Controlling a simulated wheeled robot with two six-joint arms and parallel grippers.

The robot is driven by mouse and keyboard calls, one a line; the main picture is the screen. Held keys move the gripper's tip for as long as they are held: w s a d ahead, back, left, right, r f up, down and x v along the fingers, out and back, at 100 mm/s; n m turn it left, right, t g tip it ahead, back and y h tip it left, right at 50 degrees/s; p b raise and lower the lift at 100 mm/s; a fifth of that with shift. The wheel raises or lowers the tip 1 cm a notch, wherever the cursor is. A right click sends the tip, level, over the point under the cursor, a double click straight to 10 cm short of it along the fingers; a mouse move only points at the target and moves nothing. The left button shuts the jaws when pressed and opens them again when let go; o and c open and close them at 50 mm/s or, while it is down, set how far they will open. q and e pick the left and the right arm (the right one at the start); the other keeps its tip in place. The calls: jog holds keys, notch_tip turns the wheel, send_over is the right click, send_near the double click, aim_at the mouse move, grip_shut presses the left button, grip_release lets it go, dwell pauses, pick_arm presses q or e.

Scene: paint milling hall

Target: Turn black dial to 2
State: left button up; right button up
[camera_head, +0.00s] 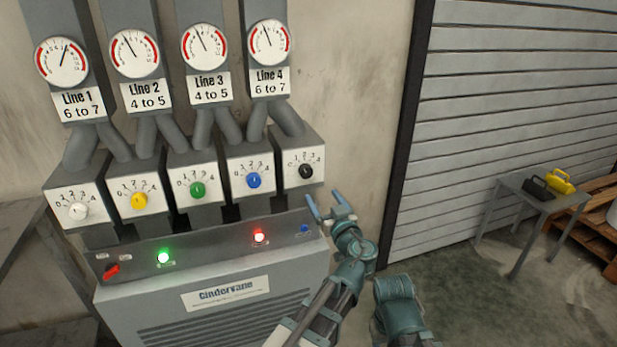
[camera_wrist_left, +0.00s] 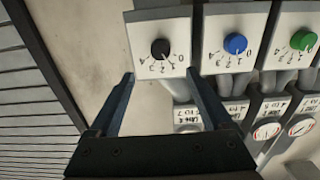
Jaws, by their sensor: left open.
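The black dial (camera_head: 305,171) is the rightmost of a row of dials, on a white plate with a scale from 0 to 4. Its pointer is too small to read surely. It also shows in the left wrist view (camera_wrist_left: 160,48), upside down, just beyond and between the fingertips. My left gripper (camera_head: 323,197) is open and empty, below and a little right of the dial, apart from it. In the wrist view its two fingers (camera_wrist_left: 160,78) point toward the black dial's box. My right gripper is not in view.
Blue (camera_head: 253,180), green (camera_head: 197,190), yellow (camera_head: 139,200) and white (camera_head: 78,211) dials sit left of it. The Line 4 gauge (camera_head: 269,42) is above. A console (camera_head: 210,240) with lit green and red lamps juts out below. A small table (camera_head: 545,203) stands far right.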

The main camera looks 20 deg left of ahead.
aim_at(307, 174)
pick_arm(q)
jog(key=x, duration=1.2)
jog(key=shift+w+a, duration=0.2)
grip_shut()
